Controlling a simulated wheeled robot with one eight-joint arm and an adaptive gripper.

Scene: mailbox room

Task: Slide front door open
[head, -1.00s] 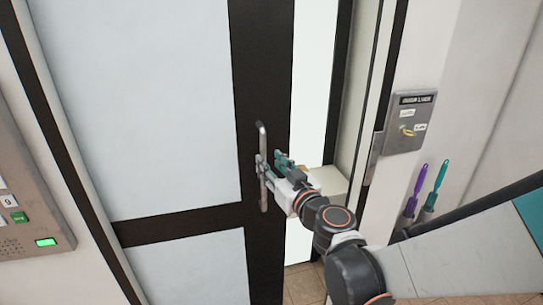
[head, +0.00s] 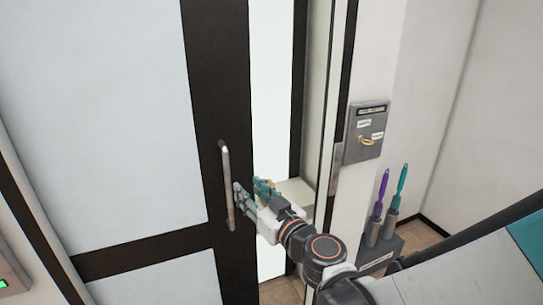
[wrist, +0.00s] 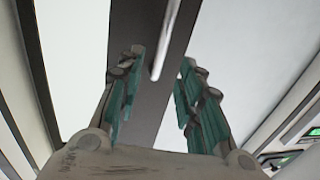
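The front door (head: 225,90) has a dark frame and pale panels. It stands partly open, with a bright gap along its right edge. An upright metal bar handle (head: 227,185) is on its dark stile. My gripper (head: 249,187) is just right of the handle in the head view, its fingers pointing towards the door. In the wrist view my gripper (wrist: 161,62) has its two teal fingers spread, with nothing held. The handle's end (wrist: 160,60) shows between the fingers there, apparently beyond them. I cannot tell whether a finger touches the handle.
A pale box (head: 295,192) shows behind the gap. A grey key-switch plate (head: 367,132) is on the wall to the right. Purple (head: 380,190) and teal (head: 401,183) handled tools stand in a holder below it. A grey panel (head: 8,275) is at lower left.

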